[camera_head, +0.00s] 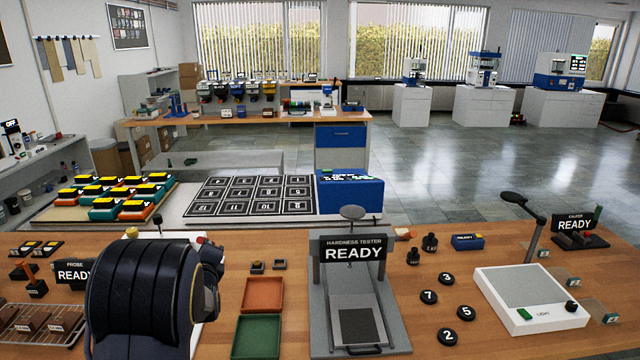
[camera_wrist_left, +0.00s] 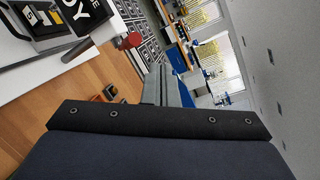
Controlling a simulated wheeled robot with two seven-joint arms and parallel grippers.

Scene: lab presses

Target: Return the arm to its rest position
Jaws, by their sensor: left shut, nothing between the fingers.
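My left arm (camera_head: 145,298) comes up large and dark at the lower left of the head view, over the wooden bench. Its fingertips cannot be made out there. In the left wrist view my left gripper (camera_wrist_left: 160,122) shows as a wide dark block with screws across the bottom, shut and with nothing held. It covers the lower part of that view. My right gripper and right arm are not in view.
A hardness tester (camera_head: 352,285) stands at bench centre, beside a red tray (camera_head: 263,294) and a green tray (camera_head: 257,338). My left arm partly hides the probe station with its READY sign (camera_head: 73,273). A white light box (camera_head: 530,298) stands at the right.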

